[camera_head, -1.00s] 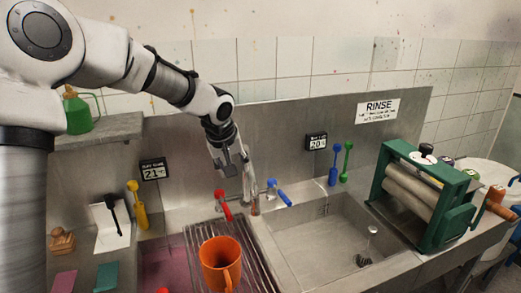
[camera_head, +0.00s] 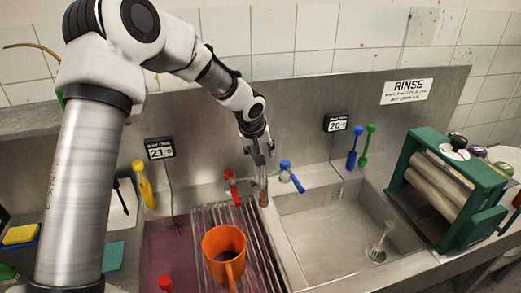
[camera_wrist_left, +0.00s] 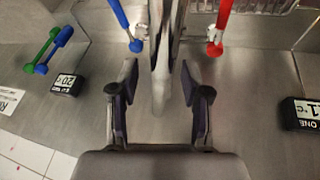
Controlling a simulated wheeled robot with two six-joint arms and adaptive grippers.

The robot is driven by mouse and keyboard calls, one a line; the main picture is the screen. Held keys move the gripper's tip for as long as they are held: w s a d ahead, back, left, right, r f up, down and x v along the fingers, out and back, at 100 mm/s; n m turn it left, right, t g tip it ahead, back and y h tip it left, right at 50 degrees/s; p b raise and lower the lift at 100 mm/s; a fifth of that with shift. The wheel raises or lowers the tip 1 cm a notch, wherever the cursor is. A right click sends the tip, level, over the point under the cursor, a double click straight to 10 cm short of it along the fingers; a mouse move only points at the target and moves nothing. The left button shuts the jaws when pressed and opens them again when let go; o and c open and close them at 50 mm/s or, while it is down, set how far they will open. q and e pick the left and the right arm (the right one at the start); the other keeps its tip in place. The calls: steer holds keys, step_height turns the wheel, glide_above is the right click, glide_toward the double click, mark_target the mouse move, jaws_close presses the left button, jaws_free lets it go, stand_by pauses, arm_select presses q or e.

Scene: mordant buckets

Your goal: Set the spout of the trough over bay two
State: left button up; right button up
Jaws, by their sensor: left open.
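The metal spout (camera_head: 263,190) stands between the red tap lever (camera_head: 231,188) and the blue tap lever (camera_head: 291,177), at the back of the trough. It points forward over the divider between the two bays. My left gripper (camera_head: 258,150) is at the spout from above and behind. In the left wrist view its fingers (camera_wrist_left: 160,88) are open, with the spout (camera_wrist_left: 160,70) between them and gaps on both sides. The right bay (camera_head: 325,238) is an empty steel basin. The left bay (camera_head: 165,250) is purple-tinted and partly covered by a rack. My right gripper is out of view.
An orange jug (camera_head: 222,243) stands on the wire rack (camera_head: 262,262) over the left bay. A green roller press (camera_head: 460,185) stands right of the basin. Thermometer displays (camera_head: 160,148) and hanging brushes (camera_head: 357,147) line the back wall. A strainer (camera_head: 378,250) lies in the basin.

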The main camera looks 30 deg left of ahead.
arm_select(q)
steer(key=shift+s+d+r, duration=0.1)
steer(key=shift+s+r, duration=0.1)
steer(key=shift+s, duration=0.05)
steer(key=shift+c, duration=0.9)
steer(key=shift+s+r, duration=0.2)
steer(key=shift+s, duration=0.1)
jaws_close()
steer(key=shift+d, duration=0.1)
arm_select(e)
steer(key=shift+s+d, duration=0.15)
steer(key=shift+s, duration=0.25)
arm_select(q)
steer(key=shift+f, duration=0.1)
